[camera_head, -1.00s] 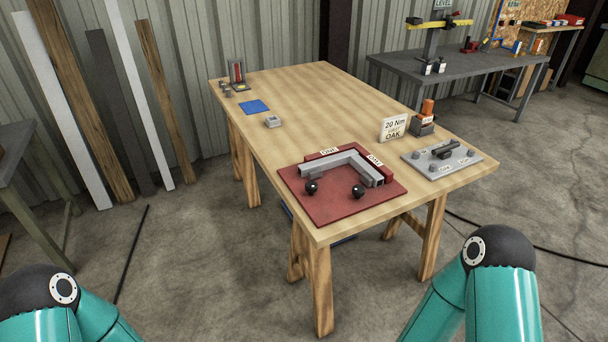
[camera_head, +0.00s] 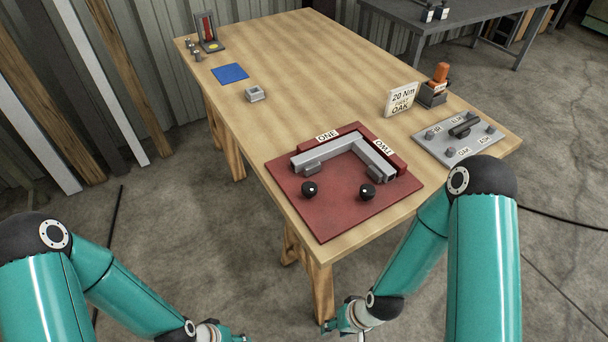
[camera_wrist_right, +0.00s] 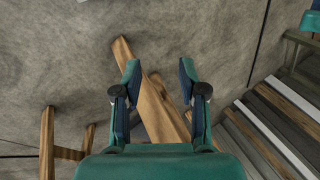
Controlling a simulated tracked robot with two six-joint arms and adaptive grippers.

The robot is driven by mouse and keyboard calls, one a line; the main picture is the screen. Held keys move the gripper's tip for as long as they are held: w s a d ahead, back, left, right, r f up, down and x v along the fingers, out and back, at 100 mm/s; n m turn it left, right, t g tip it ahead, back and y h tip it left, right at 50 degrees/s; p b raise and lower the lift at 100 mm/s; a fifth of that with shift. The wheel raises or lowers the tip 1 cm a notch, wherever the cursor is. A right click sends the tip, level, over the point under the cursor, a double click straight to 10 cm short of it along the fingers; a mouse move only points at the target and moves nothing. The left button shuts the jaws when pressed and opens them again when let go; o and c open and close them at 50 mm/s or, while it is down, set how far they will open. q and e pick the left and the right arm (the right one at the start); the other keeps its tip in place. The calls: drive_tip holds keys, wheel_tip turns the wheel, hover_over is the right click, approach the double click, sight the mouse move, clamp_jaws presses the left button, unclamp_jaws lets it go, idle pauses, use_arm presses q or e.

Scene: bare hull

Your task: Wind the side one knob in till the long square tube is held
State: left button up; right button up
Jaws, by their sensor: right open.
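A dark red fixture plate (camera_head: 323,220) lies on the near end of the wooden table. Grey square tubes form a corner on it against a red fence, with the long square tube (camera_head: 318,154) along the side labelled ONE. The side one knob (camera_head: 309,188), a black ball, stands in front of a small grey block; I cannot tell whether that block touches the tube. A second black knob (camera_head: 367,192) faces the side labelled TWO. My right gripper (camera_wrist_right: 160,70) is open and empty, low beyond the table's near edge. My left wrist shows at the bottom edge; its gripper is cut off.
On the wooden table (camera_head: 290,70) stand a sign (camera_head: 401,99), an orange-handled tool in a dark holder (camera_head: 432,94), a grey plate with small parts (camera_head: 457,150), a small grey block (camera_head: 255,94) and a blue pad (camera_head: 230,73). Wooden legs stand near my right gripper.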

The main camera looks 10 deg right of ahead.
use_arm(q)
drive_tip(key=shift+w+d, duration=0.1)
drive_tip(key=shift+d, duration=0.1)
use_arm(e)
drive_tip(key=shift+s+d, duration=0.15)
drive_tip(key=shift+d, duration=0.05)
